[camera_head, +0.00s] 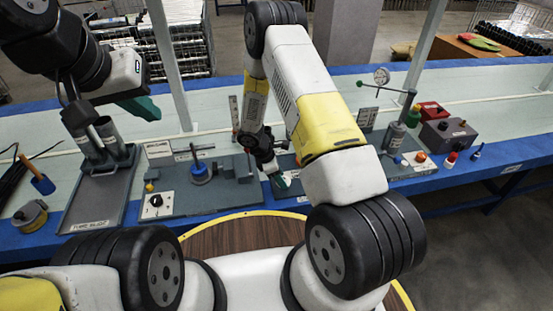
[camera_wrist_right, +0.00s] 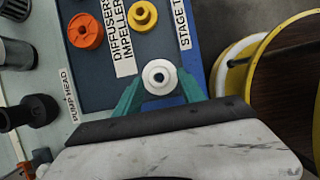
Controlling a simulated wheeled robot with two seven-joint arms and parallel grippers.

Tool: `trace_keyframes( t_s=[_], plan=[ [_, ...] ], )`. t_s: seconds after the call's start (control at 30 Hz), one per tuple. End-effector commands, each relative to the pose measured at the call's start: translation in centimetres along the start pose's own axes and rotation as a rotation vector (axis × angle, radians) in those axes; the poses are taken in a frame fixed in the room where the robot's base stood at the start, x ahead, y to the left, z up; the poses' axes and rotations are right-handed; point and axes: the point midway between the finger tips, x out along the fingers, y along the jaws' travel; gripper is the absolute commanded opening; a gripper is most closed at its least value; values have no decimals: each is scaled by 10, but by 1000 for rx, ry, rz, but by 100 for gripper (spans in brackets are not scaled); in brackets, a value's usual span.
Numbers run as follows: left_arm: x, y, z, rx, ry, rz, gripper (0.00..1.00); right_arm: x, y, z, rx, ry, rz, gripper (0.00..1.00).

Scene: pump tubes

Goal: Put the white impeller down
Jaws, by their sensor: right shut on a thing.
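The white impeller (camera_wrist_right: 158,77) is a small round part with a central hole. In the right wrist view it sits between the green fingertips of my right gripper (camera_wrist_right: 159,84), which is shut on it. Beneath it are the edge of a dark board (camera_wrist_right: 103,88) and the blue table edge; its height above them is unclear. In the head view my right gripper (camera_head: 280,181) is low over the table, largely hidden by its arm, and the impeller cannot be made out. My left gripper (camera_head: 141,106) is above the tube tray at left; its finger opening is unclear.
An orange part (camera_wrist_right: 85,31) and a yellow part (camera_wrist_right: 143,16) lie on the board beside the "DIFFUSERS IMPELLERS" label (camera_wrist_right: 118,38). Black parts (camera_wrist_right: 35,112) are at left. A stand with a blue knob (camera_head: 200,172) and a tube tray (camera_head: 95,203) stand left of my right gripper.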

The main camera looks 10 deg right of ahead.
Motion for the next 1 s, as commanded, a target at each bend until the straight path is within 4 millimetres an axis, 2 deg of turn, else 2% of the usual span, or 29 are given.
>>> trace_keyframes(
  t_s=[0.23, 0.43, 0.8, 0.83, 0.9, 1.0],
  plan=[
    [0, 0, 0, 0, 0, 0, 0, 8, 13, 13, 3, 0, -1, 0],
    [0, 0, 0, 0, 0, 0, 0, 37, 12, -2, -1, 0, -1, 0],
    [0, 0, 0, 0, 0, 0, 0, 41, 12, -4, 1, 0, -1, 0],
    [0, 0, 0, 0, 0, 0, 0, 41, 12, -3, 1, 0, 0, 53],
    [0, 0, 0, 0, 0, 0, 0, 41, 12, -3, 1, 0, 0, 67],
    [0, 0, 0, 0, 0, 0, 0, 41, 12, -3, 1, 0, 0, 69]
  ],
)
